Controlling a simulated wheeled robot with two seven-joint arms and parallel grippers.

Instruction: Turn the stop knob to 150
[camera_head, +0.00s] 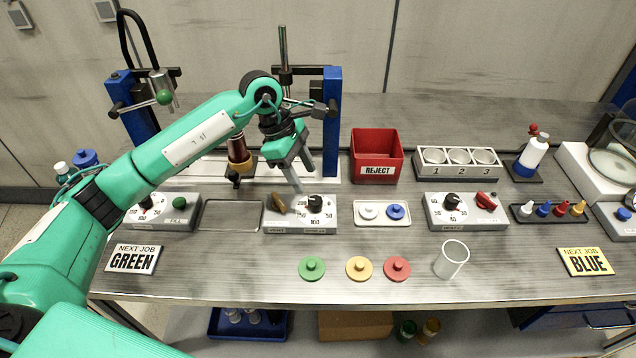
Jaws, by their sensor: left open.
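My left gripper (300,178) hangs open above the back edge of the middle control box (292,226), pointing down. That box carries a black dial knob (316,203) with a number scale around it, and a brown lever knob (279,203) to its left. The fingertips are just behind and above these knobs; I cannot tell whether they touch anything. The small labels and the black knob's exact setting are too small to read surely. Similar black knobs are on the left box (146,203) and the right box (452,201). My right gripper is out of view.
Green (312,268), yellow (359,268) and red (397,268) lids lie in front, beside a clear cup (452,259). A blue press post (332,120) stands close behind the gripper.

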